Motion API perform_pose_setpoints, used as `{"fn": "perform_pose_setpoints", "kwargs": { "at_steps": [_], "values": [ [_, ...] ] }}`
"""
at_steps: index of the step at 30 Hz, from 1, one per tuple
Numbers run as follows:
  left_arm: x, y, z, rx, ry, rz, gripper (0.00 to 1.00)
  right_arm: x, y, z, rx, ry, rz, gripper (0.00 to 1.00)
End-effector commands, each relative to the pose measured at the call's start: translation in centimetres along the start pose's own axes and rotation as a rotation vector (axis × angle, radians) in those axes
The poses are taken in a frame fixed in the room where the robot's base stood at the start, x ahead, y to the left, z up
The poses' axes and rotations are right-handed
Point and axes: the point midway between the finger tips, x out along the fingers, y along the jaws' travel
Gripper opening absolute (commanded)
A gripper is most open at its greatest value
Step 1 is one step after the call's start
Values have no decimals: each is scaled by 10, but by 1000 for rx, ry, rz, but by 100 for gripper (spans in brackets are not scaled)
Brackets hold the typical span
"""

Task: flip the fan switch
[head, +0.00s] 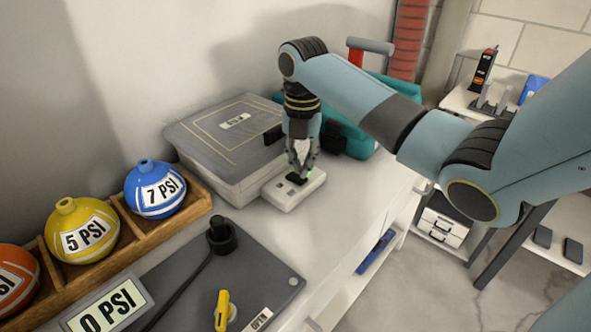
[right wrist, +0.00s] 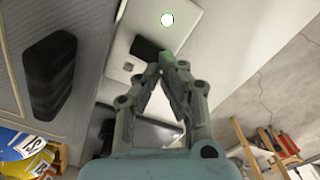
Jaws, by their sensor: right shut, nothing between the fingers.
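The fan switch is a small white box (head: 287,200) with a black rocker (head: 297,180), on the white counter beside a grey lidded box. A small green spot shows near the rocker. My right gripper (head: 300,172) points down over the switch, shut and empty. Its fingertips (right wrist: 166,62) are close to the rocker; I cannot tell if they touch it. My left gripper is not in view.
The grey lidded box (head: 205,135) stands left of the switch, a teal case (head: 350,133) behind it. Pressure balls (head: 158,189) sit in a wooden rack (head: 190,212) at left. A dark panel (head: 262,275) with a yellow handle (head: 222,310) lies in front. The counter right of the switch is clear.

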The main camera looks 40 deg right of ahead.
Motion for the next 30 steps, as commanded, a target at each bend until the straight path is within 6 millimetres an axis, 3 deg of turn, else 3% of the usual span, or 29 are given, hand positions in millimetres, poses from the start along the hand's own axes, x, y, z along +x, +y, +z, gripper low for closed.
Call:
{"fn": "perform_pose_setpoints", "kwargs": {
  "at_steps": [30],
  "values": [
    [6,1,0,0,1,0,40,13,0,0,0,1,0,0]
  ]
}}
